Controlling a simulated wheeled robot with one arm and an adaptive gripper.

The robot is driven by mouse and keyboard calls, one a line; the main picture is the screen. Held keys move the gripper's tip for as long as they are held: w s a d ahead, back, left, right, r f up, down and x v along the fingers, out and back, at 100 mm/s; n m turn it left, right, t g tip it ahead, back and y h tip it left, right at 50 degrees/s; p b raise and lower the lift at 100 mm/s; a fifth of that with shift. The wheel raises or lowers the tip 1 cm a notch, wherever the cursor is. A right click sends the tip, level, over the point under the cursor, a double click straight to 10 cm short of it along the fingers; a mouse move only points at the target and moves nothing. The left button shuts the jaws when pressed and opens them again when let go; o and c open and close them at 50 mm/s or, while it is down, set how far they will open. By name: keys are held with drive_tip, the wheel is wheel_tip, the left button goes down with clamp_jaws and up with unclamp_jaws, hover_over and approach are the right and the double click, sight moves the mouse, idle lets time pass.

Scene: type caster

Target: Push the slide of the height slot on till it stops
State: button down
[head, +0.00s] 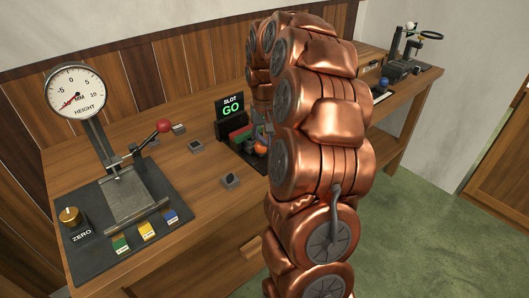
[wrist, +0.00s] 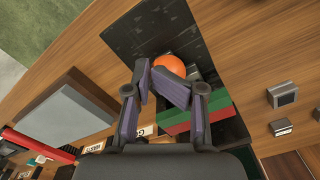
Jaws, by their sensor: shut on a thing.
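The height slot (head: 232,131) is a dark fixture with a sign reading "SLOT GO" in green. Its red and green blocks show in the wrist view (wrist: 198,118) on a black base plate. The slide's round orange knob (head: 261,146) shows in the wrist view (wrist: 170,66) just beyond my fingertips. My gripper (wrist: 158,82) is shut at the knob; the near fingers hide the exact contact. In the head view my copper arm covers much of the slot's right side, and the slide's travel end cannot be made out.
A dial height gauge (head: 76,92) with a red-knobbed lever (head: 163,126) stands on a dark plate at left. Small metal blocks (head: 230,180) lie on the wooden bench between gauge and slot. Another device (head: 404,58) stands at the bench's far right end.

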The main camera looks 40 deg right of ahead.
drive_tip(key=shift+w+a, duration=0.15)
drive_tip(key=shift+w, duration=0.55)
idle(0.8)
drive_tip(key=shift+r, duration=0.1)
drive_tip(key=shift+w+r, duration=0.15)
drive_tip(key=shift+r, duration=0.5)
drive_tip(key=shift+r+p, duration=0.4)
drive_tip(key=shift+r, duration=0.45)
wheel_tip(320, 180, up, 9)
drive_tip(key=p, duration=0.2)
drive_tip(key=shift+f+p, duration=0.15)
drive_tip(key=shift+p, duration=0.15)
idle(0.5)
idle(0.4)
